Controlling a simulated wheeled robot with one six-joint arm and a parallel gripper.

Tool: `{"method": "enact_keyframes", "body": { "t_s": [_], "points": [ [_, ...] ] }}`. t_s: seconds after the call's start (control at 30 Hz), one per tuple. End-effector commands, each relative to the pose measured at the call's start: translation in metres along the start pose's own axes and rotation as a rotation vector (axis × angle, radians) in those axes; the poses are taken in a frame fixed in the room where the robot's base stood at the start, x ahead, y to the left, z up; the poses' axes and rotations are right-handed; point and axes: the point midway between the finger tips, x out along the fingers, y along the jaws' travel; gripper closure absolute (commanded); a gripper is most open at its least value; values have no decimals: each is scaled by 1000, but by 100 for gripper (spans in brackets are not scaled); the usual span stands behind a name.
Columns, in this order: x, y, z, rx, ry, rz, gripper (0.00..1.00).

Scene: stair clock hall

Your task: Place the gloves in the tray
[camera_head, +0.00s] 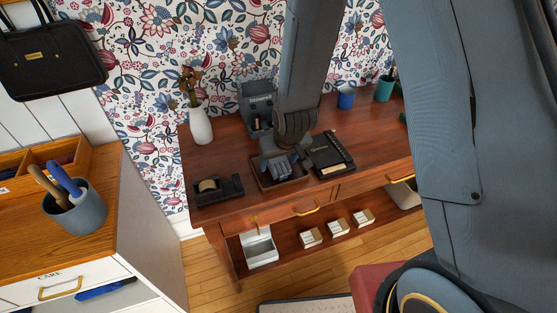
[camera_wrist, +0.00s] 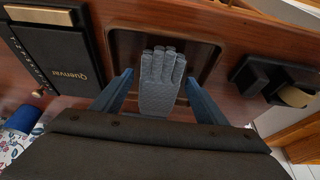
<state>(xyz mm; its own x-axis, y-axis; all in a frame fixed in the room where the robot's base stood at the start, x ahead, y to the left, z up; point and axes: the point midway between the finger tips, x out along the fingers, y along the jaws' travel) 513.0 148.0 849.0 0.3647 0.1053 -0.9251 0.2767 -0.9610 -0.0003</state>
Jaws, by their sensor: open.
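The grey knitted gloves (camera_wrist: 160,92) lie within the outline of the dark wooden tray (camera_wrist: 205,52) in the wrist view, fingers pointing away from me. My gripper (camera_wrist: 158,78) is open, with one blue finger on each side of the gloves and a visible gap at both sides. In the head view, my gripper (camera_head: 284,164) is low over the tray (camera_head: 263,182) on the desk, and the gloves are largely hidden by it. The cuff end of the gloves is hidden by my gripper body in the wrist view.
A black notebook (camera_head: 330,152) lies right of the tray, and a black tape dispenser (camera_head: 217,190) stands left of it. A white vase (camera_head: 200,124) and a grey device (camera_head: 256,100) stand behind. Blue (camera_head: 346,97) and teal (camera_head: 384,88) cups stand at the back right.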

Motion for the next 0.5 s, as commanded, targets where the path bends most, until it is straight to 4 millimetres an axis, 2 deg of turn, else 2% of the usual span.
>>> {"method": "enact_keyframes", "body": {
  "t_s": [0.27, 0.5],
  "points": [
    [-12, 0, -2, 1, 5, 0, 34],
    [-45, 0, -3, 0, 7, 0, 34]
  ]
}}
